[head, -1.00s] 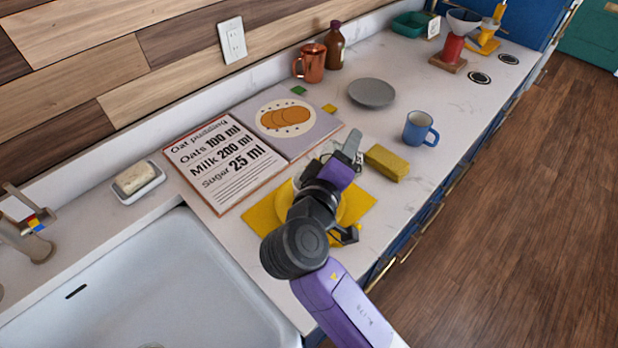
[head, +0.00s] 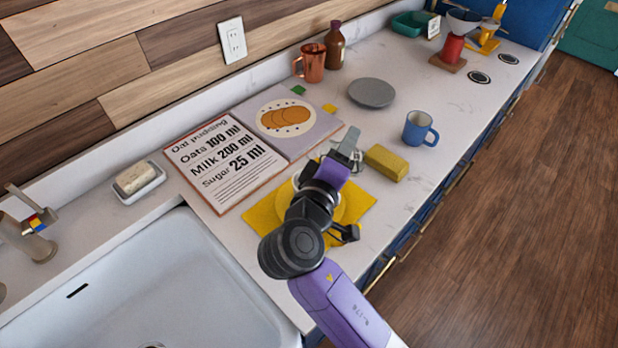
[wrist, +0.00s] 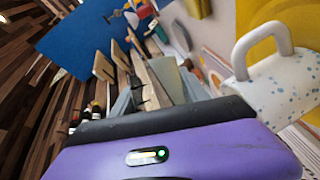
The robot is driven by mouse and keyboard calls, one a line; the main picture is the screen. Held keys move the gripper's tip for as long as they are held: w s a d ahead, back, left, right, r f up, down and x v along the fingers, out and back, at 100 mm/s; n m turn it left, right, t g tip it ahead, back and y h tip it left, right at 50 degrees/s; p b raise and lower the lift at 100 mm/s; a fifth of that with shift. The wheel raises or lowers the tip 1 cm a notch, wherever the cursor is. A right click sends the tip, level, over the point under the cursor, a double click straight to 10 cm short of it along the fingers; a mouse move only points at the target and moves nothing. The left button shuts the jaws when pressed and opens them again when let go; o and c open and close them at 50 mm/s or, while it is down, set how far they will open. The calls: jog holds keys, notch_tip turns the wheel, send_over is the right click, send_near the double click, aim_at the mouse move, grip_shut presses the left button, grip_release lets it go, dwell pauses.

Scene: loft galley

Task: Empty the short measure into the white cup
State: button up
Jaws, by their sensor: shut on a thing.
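My gripper (head: 347,150) reaches over the counter above the yellow mat, its grey fingers pointing away from the arm. In the wrist view my gripper (wrist: 160,92) is shut on a pale grey-green thing (wrist: 168,78), which I take for the short measure. Its mouth and contents cannot be made out. The white cup (wrist: 282,92), speckled with blue and with a thick handle, stands close beside my gripper at the right of the wrist view. In the head view the cup is mostly hidden behind my wrist.
A yellow mat (head: 262,214) lies under my gripper. A yellow sponge (head: 386,162), a blue mug (head: 419,129) and a grey plate (head: 371,93) stand beyond. The recipe book (head: 222,165) lies open at the back. The sink (head: 170,280) is at lower left.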

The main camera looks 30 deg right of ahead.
jog(key=shift+w+a+r+n+h+p, duration=0.3)
jog(key=shift+a+r+n+p, duration=0.25)
jog(key=shift+n, duration=0.25)
dwell(0.8)
jog(key=shift+w+a+r+n+t+h+p, duration=0.1)
jog(key=shift+a+r+n+t+h+p, duration=0.1)
jog(key=shift+n+p, duration=0.25)
jog(key=shift+w+a+r+n+t+h+p, duration=0.1)
jog(key=shift+n+t+h+p, duration=0.15)
jog(key=shift+n, duration=0.4)
dwell(0.9)
